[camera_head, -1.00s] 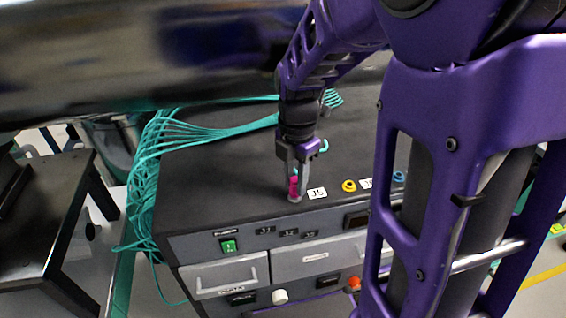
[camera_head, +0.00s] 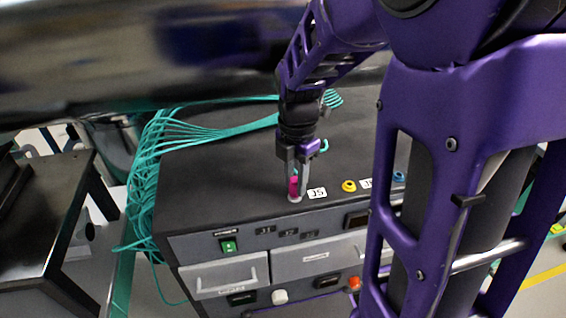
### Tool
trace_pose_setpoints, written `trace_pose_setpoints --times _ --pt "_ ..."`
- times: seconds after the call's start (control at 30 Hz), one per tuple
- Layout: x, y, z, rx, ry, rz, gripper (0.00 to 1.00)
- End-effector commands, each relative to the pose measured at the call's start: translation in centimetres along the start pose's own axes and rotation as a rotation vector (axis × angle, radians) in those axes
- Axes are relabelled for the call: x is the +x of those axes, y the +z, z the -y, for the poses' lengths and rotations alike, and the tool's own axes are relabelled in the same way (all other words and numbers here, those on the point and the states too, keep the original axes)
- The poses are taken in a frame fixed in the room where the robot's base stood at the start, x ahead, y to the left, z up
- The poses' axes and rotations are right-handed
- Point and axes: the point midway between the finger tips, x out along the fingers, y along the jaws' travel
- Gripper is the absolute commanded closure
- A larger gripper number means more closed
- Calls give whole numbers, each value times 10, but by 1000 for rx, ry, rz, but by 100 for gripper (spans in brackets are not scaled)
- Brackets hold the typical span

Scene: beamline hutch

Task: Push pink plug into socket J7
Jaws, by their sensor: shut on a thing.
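The pink plug (camera_head: 294,187) is upright between the fingers of my gripper (camera_head: 296,184), which is shut on it. The plug's lower end is at or just above a pale ring on the front part of the dark box top. I cannot tell how far in it is, since the fingers hide its sides. A second label (camera_head: 366,183) farther right is too small to read surely. I cannot make out a label J7.
A yellow ring socket (camera_head: 349,186) and a blue one (camera_head: 398,176) lie to the right on the box top (camera_head: 220,175). Teal cables (camera_head: 165,150) spill over its left side. A large shiny cylinder (camera_head: 130,55) crosses above. The box top left of my gripper is clear.

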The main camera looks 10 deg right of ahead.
Motion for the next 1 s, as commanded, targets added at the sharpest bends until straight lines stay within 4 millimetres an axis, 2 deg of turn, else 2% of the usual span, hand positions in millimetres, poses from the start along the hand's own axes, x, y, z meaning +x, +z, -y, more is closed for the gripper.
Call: trace_pose_setpoints --times 0.47,1.0 --pt "-1 0 0 0 0 0 100" --pt "-12 0 0 0 1 0 100"
